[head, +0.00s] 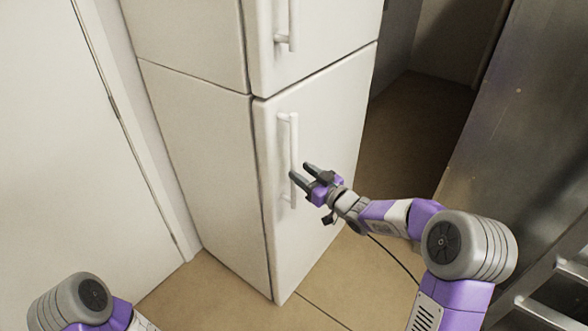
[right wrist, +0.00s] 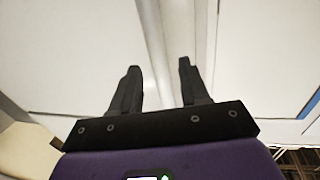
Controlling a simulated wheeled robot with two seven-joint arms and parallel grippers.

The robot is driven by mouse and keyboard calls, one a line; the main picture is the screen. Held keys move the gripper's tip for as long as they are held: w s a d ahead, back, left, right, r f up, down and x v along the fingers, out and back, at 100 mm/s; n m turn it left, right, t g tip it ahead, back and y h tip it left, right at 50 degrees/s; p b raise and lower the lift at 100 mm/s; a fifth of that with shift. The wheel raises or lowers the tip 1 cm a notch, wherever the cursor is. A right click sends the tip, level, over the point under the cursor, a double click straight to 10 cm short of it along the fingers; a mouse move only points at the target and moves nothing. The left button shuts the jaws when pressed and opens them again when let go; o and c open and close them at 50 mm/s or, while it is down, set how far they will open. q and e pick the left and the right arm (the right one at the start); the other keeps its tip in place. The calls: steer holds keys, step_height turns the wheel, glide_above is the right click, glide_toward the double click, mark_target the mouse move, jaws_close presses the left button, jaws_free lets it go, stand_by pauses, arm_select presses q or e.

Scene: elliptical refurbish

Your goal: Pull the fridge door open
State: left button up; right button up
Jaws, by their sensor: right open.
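The white fridge (head: 195,105) stands in the middle of the head view with two doors, one above the other. The lower door (head: 330,120) looks closed and has a white vertical bar handle (head: 293,140) near its left edge. The upper door has its own handle (head: 293,25). My right gripper (head: 299,171) is open at the lower handle, overlapping its lower part. In the right wrist view its two dark fingers (right wrist: 158,75) are apart, with a pale vertical bar between and beyond them. I cannot tell whether they touch it. My left gripper is not in view.
A white wall or door panel (head: 60,150) stands left of the fridge. A grey metal surface (head: 520,110) and metal rails (head: 550,290) are at the right, near my right arm. Tan floor (head: 225,300) is clear in front of the fridge.

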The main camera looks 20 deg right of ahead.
mark_target(296, 168)
steer(key=shift+x, duration=2.1)
jaws_close()
